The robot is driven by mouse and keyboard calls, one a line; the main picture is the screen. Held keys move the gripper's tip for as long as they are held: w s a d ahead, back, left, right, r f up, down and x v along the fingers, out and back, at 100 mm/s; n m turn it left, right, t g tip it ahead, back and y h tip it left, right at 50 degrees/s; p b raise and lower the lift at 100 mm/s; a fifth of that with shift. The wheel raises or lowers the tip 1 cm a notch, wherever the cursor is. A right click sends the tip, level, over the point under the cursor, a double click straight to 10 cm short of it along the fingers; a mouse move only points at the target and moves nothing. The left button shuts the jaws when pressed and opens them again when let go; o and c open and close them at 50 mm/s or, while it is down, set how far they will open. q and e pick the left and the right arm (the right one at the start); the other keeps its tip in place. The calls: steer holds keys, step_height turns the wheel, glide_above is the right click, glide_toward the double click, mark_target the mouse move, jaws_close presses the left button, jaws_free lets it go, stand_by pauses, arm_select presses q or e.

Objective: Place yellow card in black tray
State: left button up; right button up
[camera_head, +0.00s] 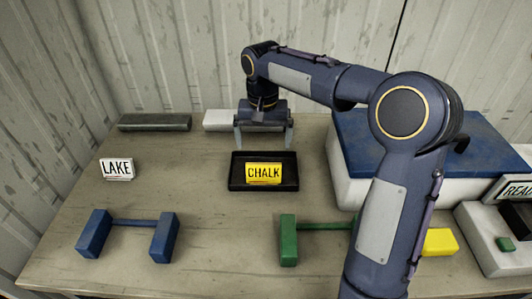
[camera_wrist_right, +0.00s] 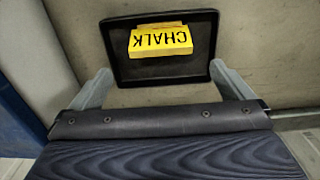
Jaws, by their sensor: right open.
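The yellow card (camera_head: 264,172) reads CHALK and rests in the black tray (camera_head: 236,184), standing as a small block near the tray's middle. In the right wrist view the yellow card (camera_wrist_right: 160,42) and the black tray (camera_wrist_right: 125,70) lie just beyond my fingers, with the lettering upside down. My right gripper (camera_head: 264,146) is open and empty, above and behind the tray in the head view. In the right wrist view its two fingers (camera_wrist_right: 160,82) are spread wide, with nothing between them. My left gripper is not in view.
A white LAKE card (camera_head: 116,169) stands at the left. A blue rack (camera_head: 128,235) and a green rack (camera_head: 289,240) are in front. A yellow block (camera_head: 440,242) is partly behind my arm. A blue-topped white block (camera_head: 350,150) stands right. Grey (camera_head: 155,122) and white (camera_head: 220,120) bars lie behind.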

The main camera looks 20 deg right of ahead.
steer(key=s+r+n+t+y, duration=0.2)
steer(key=s+r, duration=0.1)
steer(key=s, duration=1.1)
steer(key=s+a+f+t+y, duration=0.1)
steer(key=s+f, duration=0.2)
steer(key=s, duration=0.3)
steer(key=s+a+f+n+t, duration=0.1)
steer(key=s+a+f+t, duration=0.1)
steer(key=s, duration=0.4)
steer(key=shift+s+a+f+n+t+y, duration=0.3)
steer(key=shift+f+y, duration=0.1)
steer(key=shift+f, duration=0.15)
